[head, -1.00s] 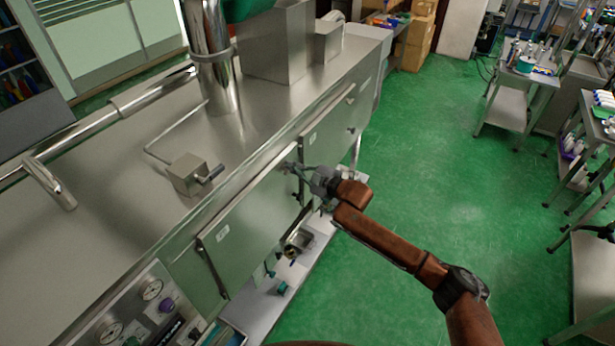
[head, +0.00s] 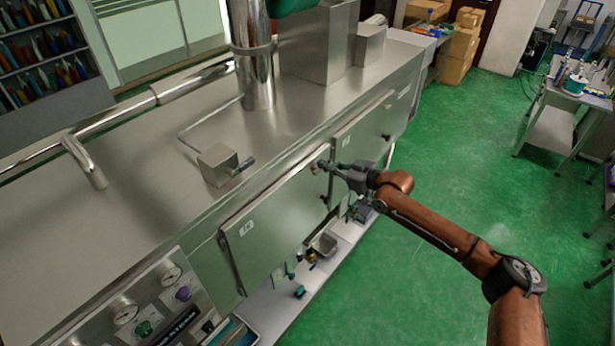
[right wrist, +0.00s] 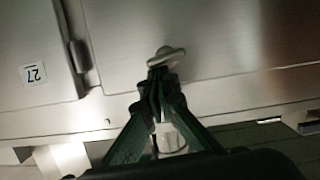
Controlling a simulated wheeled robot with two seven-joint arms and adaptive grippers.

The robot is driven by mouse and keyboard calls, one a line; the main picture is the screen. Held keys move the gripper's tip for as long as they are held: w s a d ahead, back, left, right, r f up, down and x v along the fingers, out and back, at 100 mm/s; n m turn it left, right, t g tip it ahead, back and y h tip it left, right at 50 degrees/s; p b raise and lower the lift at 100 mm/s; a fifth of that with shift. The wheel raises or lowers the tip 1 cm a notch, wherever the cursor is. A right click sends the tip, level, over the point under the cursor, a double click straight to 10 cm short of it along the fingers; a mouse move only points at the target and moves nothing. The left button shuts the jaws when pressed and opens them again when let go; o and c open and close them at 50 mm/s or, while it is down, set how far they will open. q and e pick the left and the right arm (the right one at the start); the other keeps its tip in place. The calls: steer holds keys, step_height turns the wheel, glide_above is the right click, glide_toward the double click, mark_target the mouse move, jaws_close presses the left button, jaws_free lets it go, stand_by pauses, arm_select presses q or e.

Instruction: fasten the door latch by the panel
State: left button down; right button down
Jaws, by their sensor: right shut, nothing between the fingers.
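The steel door by the panel (head: 275,235) looks closed, flush with the front of the steel machine. Its latch (head: 318,167) is a small metal knob at the door's upper far corner. In the right wrist view the latch handle (right wrist: 166,56) lies slightly tilted, just beyond my fingertips. My right gripper (head: 328,167) is shut and empty, its tips at or very close to the latch; contact cannot be told. In the right wrist view the gripper (right wrist: 160,76) shows its fingers together. The panel (head: 150,310) has gauges and knobs. My left gripper is not in view.
A second door (head: 365,130) lies farther along the front. A dark lower knob (head: 325,199) sits below the latch. A low shelf (head: 272,305) with small items runs under the doors. Open green floor (head: 440,180) lies to the right, with a table (head: 560,100) beyond.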

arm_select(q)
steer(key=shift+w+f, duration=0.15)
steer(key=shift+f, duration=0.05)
arm_select(e)
steer(key=shift+w+d+f, duration=0.1)
steer(key=shift+d+f, duration=0.05)
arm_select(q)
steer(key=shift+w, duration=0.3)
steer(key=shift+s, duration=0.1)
arm_select(e)
steer(key=shift+r, duration=0.2)
